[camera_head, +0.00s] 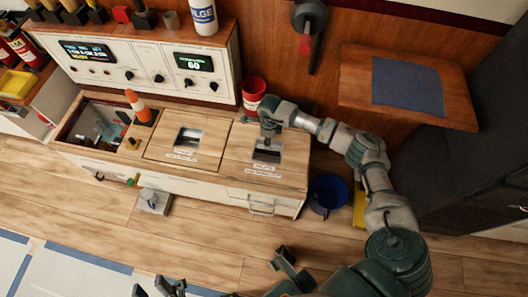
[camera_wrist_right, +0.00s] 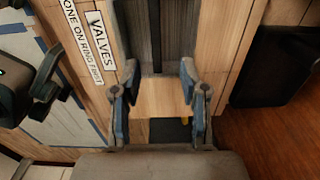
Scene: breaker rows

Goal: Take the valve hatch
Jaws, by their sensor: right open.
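The valve hatch (camera_head: 290,165) is a light wooden panel with a dark recessed slot and a white label, at the right end of the low cabinet. Its label, reading "VALVES", also shows in the right wrist view (camera_wrist_right: 101,40). My right gripper (camera_head: 268,131) is over the back part of this hatch. In the right wrist view its blue-padded fingers (camera_wrist_right: 158,72) are apart, one either side of the slot's lower end. Contact with the hatch cannot be told. My left gripper (camera_head: 172,287) shows only in part at the bottom edge of the head view.
A similar wooden hatch (camera_head: 163,148) lies to the left. A red can (camera_head: 253,92) stands behind my right gripper. A blue bucket (camera_head: 327,193) is on the floor to the right.

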